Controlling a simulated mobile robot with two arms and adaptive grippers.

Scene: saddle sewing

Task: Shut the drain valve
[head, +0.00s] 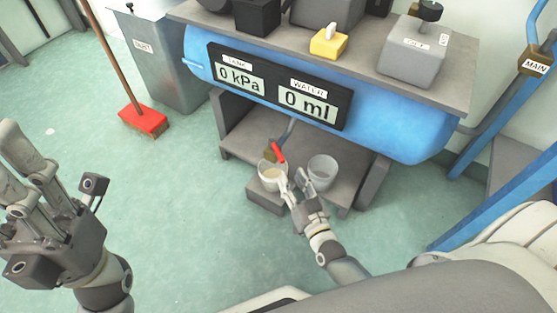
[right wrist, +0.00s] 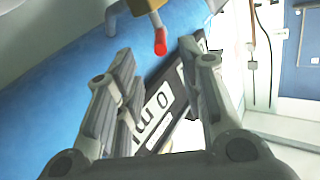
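The drain valve (head: 270,154) hangs under the blue tank. It has a brass-coloured body and a red handle (head: 279,152), slanting in the head view. In the right wrist view the red handle (right wrist: 160,42) points down from the brass body (right wrist: 143,6), ahead of the fingers. My right gripper (head: 295,180) is just below and right of the handle, over the edge of a bucket. Its fingers (right wrist: 158,85) are apart with nothing between them, and they do not appear to touch the handle. My left gripper (head: 30,155) is raised at the left, its fingers apart and empty.
A bucket (head: 264,182) with pale contents sits below the valve, partly hidden by my right gripper. A clear empty container (head: 322,170) stands beside it on the shelf. The tank displays (head: 307,101) read 0 kPa and 0 ml. A red broom (head: 143,122) stands left.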

